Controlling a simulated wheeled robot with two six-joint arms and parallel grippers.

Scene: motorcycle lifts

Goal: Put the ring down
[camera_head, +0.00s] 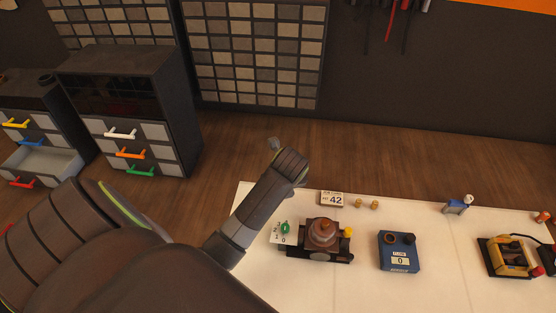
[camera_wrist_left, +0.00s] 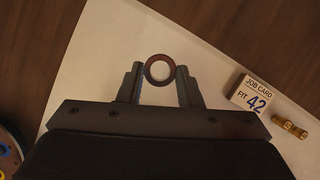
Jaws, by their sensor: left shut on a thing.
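In the left wrist view, a dark reddish-brown ring (camera_wrist_left: 158,57) is between the two fingertips of my left gripper (camera_wrist_left: 158,78), which is shut on it. The pale tabletop shows through its hole. The ring is over the white table (camera_wrist_left: 95,50); I cannot tell how high. In the head view, my left arm reaches over the table's far left edge; its wrist hides the ring and most of the gripper. My right gripper is in neither view.
A job card reading 42 (camera_head: 332,198) and two brass pieces (camera_head: 366,204) stand near the far edge. A brown round fixture (camera_head: 322,236), a blue box with a dial (camera_head: 399,252) and a yellow device (camera_head: 512,258) stand on the table. Drawer cabinets (camera_head: 130,115) stand beyond, left.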

